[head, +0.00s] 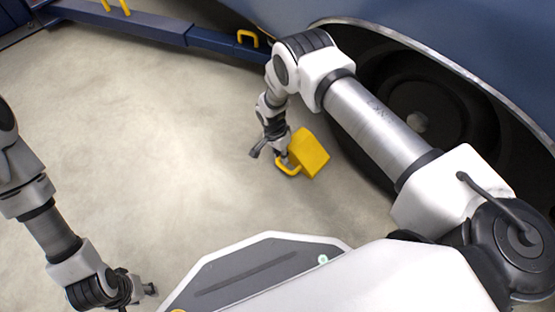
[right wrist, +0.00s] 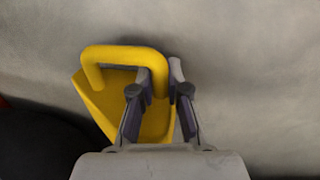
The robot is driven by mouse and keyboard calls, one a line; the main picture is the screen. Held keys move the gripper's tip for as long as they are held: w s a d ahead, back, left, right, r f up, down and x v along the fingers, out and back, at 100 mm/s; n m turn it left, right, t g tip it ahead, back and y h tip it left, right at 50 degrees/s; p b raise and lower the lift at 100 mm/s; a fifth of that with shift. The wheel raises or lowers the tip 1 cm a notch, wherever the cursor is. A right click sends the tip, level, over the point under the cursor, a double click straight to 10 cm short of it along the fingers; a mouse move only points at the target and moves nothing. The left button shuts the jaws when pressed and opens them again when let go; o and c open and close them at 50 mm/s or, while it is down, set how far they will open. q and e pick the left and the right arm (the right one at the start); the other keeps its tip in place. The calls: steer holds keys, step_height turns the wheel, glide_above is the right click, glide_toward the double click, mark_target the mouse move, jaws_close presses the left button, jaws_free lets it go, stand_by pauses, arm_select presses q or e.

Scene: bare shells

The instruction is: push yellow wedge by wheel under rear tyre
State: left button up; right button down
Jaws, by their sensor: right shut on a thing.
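The yellow wedge (head: 311,153) is on the pale floor beside the dark rear tyre (head: 375,92), with a gap of floor between them. My right arm crosses in front of the wheel and hides part of it. My right gripper (head: 283,157) is at the wedge's loop handle. In the right wrist view my right gripper (right wrist: 162,82) is shut on one leg of the handle, and the wedge (right wrist: 115,105) hangs or rests below; floor contact is unclear. My left gripper (head: 143,291) is low at the bottom left, away from the wedge, its fingers too small to read.
A blue vehicle body (head: 420,25) with a wheel arch overhangs the tyre. The floor (head: 130,130) left of the wedge is clear.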

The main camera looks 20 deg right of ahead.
steer(key=shift+w+d, duration=0.2)
steer(key=shift+d, duration=0.35)
steer(key=c, duration=1.1)
jaws_free()
steer(key=shift+r, duration=0.1)
steer(key=v, duration=1.1)
steer(key=shift+r, duration=0.3)
